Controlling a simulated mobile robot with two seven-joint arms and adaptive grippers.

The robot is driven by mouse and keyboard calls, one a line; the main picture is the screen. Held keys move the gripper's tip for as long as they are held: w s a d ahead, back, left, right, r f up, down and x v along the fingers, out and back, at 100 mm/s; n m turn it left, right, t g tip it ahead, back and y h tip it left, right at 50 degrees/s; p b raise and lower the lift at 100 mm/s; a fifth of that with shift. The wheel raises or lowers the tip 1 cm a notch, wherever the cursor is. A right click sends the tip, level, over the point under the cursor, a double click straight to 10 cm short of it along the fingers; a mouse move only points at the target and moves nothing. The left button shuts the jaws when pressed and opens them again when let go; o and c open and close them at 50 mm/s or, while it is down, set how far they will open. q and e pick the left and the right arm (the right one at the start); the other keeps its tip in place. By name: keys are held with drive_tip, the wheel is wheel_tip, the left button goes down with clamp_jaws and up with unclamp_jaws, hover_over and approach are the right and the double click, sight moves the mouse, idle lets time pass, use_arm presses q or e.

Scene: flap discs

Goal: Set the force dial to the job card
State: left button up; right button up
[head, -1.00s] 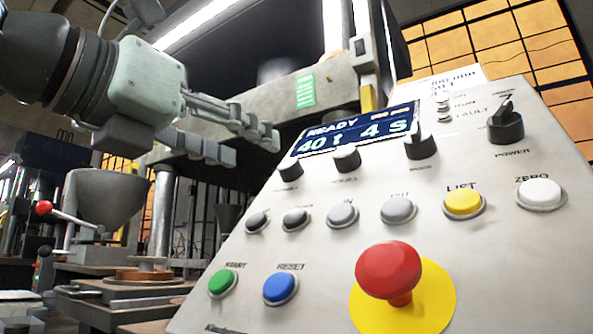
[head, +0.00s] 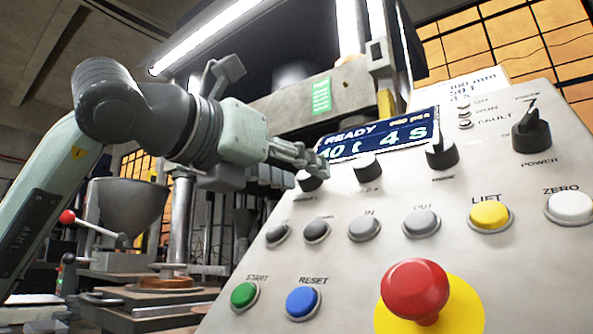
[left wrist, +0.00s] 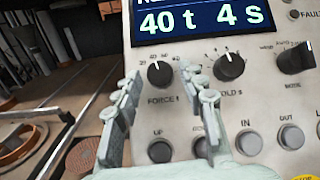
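The force dial (head: 308,182) is a black knob at the left end of the knob row on the sloped control panel (head: 345,270). In the left wrist view the dial (left wrist: 160,73) has a scale around it. The display (head: 378,143) reads READY, 40 t and 4 s. The job card (head: 472,84) is a white sheet at the panel's top; its small print seems to read 50 t and 4 s. My left gripper (head: 308,158) is at the dial. In the wrist view its fingers stand apart, one on each side of the dial; I cannot tell whether they touch it. My right gripper is out of view.
The hold knob (head: 367,168) sits close to the right of the force dial. The mode (head: 442,154) and power (head: 531,134) knobs are farther right. Several buttons lie below, with a red emergency stop (head: 414,291). Press machinery stands behind.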

use_arm(q)
clamp_jaws()
drive_tip(key=shift+m, duration=0.4)
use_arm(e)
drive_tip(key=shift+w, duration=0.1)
use_arm(q)
drive_tip(key=shift+a+m+g+h, duration=0.1)
drive_tip(key=shift+m+g+h, duration=0.2)
drive_tip(key=shift+h, duration=0.1)
drive_tip(key=shift+w+a+m+g+h, duration=0.1)
drive_tip(key=shift+m+g+h, duration=0.3)
drive_tip(key=shift+m, duration=0.4)
drive_tip(key=m+g+h+p, duration=0.1)
drive_tip(key=m, duration=0.1)
drive_tip(key=m+g+p, duration=0.1)
drive_tip(key=m+g, duration=0.1)
drive_tip(key=m, duration=0.1)
drive_tip(key=shift+w+a+r+h, duration=0.1)
drive_tip(key=shift+w+r+h, duration=0.1)
drive_tip(key=shift+h, duration=0.2)
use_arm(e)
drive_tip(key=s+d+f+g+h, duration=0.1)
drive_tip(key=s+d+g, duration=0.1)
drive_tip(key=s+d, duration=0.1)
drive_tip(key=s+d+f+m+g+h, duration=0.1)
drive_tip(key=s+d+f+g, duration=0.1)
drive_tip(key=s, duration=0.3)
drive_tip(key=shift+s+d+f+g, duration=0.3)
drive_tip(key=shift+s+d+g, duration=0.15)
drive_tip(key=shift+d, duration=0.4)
